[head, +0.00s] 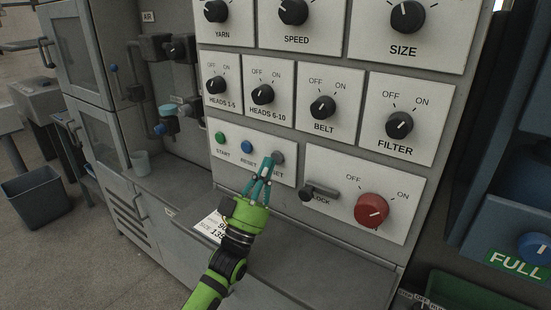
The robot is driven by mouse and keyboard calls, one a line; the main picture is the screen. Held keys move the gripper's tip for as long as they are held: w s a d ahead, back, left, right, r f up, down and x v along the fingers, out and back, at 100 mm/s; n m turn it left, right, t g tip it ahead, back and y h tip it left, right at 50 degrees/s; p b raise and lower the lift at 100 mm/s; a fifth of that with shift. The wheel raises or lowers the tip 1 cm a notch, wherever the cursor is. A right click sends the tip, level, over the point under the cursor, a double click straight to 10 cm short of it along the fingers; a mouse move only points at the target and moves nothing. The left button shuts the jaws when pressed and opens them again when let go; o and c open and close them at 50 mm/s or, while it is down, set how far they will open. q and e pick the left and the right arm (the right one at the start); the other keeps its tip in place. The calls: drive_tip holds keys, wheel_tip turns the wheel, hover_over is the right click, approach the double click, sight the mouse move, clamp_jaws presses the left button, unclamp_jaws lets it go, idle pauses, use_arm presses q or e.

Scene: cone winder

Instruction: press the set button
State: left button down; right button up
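The set button (278,157) is a grey round button on the control panel, to the right of the blue reset button (246,146) and the green start button (220,137). The first part of its SET label is hidden behind my gripper. My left gripper (268,161), with teal fingers on a green arm, comes up from below. Its fingertips are together, with nothing seen between them, right at the lower left of the set button. I cannot tell whether they touch it. My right gripper is not in view.
Right of the buttons are a lock lever (318,192) and a red knob (371,210). Black knobs for heads, belt and filter sit above. Below the panel is a grey ledge with a paper label (212,226). A small cup (140,162) stands at the left.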

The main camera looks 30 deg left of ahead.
use_arm(q)
drive_tip(key=s, duration=0.1)
drive_tip(key=s+p, duration=0.1)
drive_tip(key=s+f+p, duration=0.1)
drive_tip(key=s, duration=0.1)
drive_tip(key=shift+s+a, duration=0.1)
drive_tip(key=shift+a, duration=0.3)
idle(0.7)
